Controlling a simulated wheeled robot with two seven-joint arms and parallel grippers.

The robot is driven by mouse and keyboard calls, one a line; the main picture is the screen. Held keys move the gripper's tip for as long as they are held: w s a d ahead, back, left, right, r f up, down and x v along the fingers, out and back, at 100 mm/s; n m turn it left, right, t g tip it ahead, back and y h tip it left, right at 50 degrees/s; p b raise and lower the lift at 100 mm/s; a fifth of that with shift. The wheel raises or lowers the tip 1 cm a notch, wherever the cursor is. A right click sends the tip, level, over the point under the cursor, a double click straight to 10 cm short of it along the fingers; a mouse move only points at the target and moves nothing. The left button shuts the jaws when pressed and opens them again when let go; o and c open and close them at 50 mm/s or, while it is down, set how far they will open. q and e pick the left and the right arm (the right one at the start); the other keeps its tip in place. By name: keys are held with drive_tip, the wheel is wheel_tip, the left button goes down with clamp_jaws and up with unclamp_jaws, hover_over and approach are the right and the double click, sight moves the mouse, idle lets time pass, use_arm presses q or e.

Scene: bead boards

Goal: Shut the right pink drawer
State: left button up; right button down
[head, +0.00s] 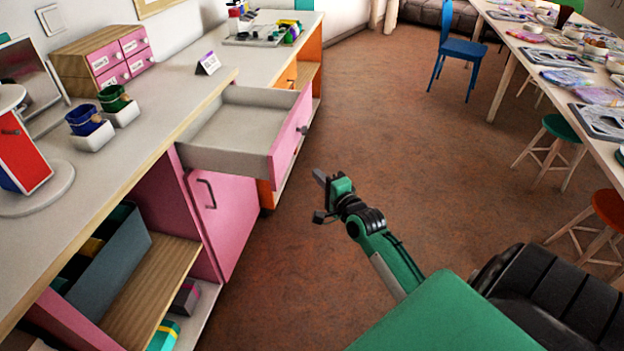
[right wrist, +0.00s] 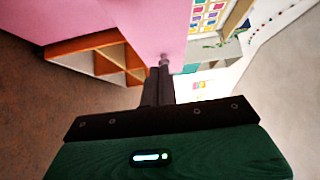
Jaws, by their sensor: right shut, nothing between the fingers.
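The pink drawer (head: 288,140) stands pulled out from the counter in the head view, its grey inside empty. Its pink front has a dark round knob (head: 304,130). My right gripper (head: 319,177) is shut and empty, in front of and a little below the drawer front, to its right. In the right wrist view the shut fingers (right wrist: 158,84) point toward a large pink surface (right wrist: 115,20), with a small knob (right wrist: 164,60) near their tips. I cannot tell whether the fingers touch it. My left gripper is not in view.
Below the drawer, a pink cabinet door (head: 224,215) with a dark handle stands ajar. The counter (head: 150,120) holds cups and a small pink drawer box (head: 107,60). The brown floor to the right is open, up to stools and a long table (head: 512,45).

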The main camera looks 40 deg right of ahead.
approach(285, 153)
drive_tip(key=w+d, duration=0.3)
drive_tip(key=shift+w+a, duration=0.95)
drive_tip(key=shift+w, duration=0.2)
drive_tip(key=shift+w+a, duration=0.25)
